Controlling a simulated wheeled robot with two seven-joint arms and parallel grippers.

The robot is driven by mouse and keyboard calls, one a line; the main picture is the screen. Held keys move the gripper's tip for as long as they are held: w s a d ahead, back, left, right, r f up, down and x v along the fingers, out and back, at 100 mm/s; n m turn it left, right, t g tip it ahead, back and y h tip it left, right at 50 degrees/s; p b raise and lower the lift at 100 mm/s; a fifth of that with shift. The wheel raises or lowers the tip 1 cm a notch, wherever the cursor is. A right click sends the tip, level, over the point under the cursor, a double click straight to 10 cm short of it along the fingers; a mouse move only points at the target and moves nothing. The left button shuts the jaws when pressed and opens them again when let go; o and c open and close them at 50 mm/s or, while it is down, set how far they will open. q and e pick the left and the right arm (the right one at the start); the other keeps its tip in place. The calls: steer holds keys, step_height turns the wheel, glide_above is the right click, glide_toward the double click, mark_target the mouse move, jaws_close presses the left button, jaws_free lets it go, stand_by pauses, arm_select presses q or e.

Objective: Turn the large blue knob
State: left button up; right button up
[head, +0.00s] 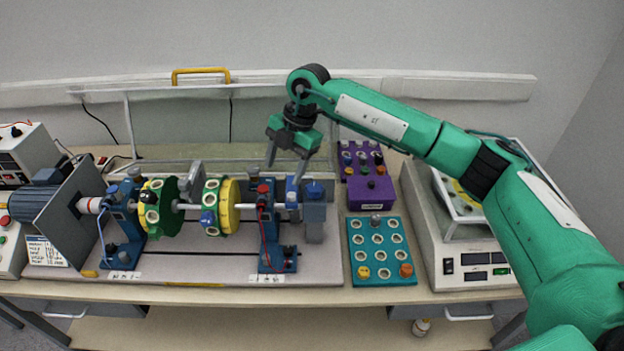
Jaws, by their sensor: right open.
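A blue round knob (315,188), likely the large blue knob, sits on top of a grey-blue block at the right end of the shaft rig (180,262). My right gripper (284,172) points down above the right end of the rig, just left of the knob and a little above it in the picture. Its two fingers are apart and nothing shows between them. It does not appear to hold the knob; whether a finger touches anything there I cannot tell. My left gripper is not in view.
Blue bearing stands (268,235) and green-yellow discs (222,205) crowd the rig left of the gripper. A purple box (372,190) and a teal tray (382,252) with several holes lie right of the knob. A white instrument (470,262) stands under my right arm.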

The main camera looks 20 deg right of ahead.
mark_target(314, 187)
steer(key=w+d+r+m+h, duration=0.2)
steer(key=d+r+h, duration=0.2)
steer(key=d, duration=0.4)
steer(key=shift+t, duration=0.3)
steer(key=f+p, duration=0.1)
steer(key=f, duration=0.3)
steer(key=f+p, duration=0.2)
steer(key=f, duration=0.2)
steer(key=f+p, duration=0.2)
steer(key=f, duration=0.2)
steer(key=shift+w+a+f, duration=0.2)
steer(key=shift+a+f, duration=0.05)
steer(key=shift+f, duration=0.7)
steer(key=c, duration=1)
